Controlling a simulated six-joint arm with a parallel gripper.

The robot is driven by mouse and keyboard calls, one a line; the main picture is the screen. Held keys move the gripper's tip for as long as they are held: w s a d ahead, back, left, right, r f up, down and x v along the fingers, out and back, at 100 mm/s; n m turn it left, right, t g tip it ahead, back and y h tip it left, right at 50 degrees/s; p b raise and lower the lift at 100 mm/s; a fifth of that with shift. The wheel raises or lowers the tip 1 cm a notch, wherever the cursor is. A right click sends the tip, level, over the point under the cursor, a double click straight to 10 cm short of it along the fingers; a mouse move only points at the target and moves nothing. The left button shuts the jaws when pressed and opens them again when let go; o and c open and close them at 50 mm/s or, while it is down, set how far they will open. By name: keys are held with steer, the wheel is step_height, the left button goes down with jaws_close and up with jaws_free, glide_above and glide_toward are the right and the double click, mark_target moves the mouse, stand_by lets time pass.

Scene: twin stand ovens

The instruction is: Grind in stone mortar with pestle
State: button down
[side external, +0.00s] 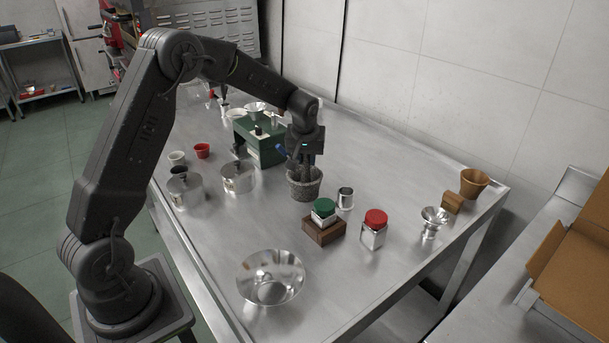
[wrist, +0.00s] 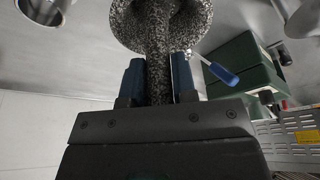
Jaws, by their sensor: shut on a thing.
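The speckled grey stone mortar (side external: 304,188) stands upright on the steel table, near its middle. In the wrist view the mortar (wrist: 192,30) shows at the top, with its open bowl toward the camera. My gripper (side external: 303,160) is directly above the mortar. In the wrist view my gripper (wrist: 158,75) has its two blue fingers shut on the speckled stone pestle (wrist: 159,52). The pestle runs from between the fingers into the mortar's bowl. Whether its tip touches the bottom is hidden.
A green box (side external: 262,142) stands close behind the mortar. A green-lidded jar (side external: 324,211) on a wooden block, a steel cup (side external: 345,198) and a red-lidded jar (side external: 374,229) stand in front and right.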

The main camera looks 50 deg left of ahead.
steer(key=shift+w+a, duration=0.1)
steer(key=shift+w, duration=0.05)
steer(key=shift+r, duration=4.1)
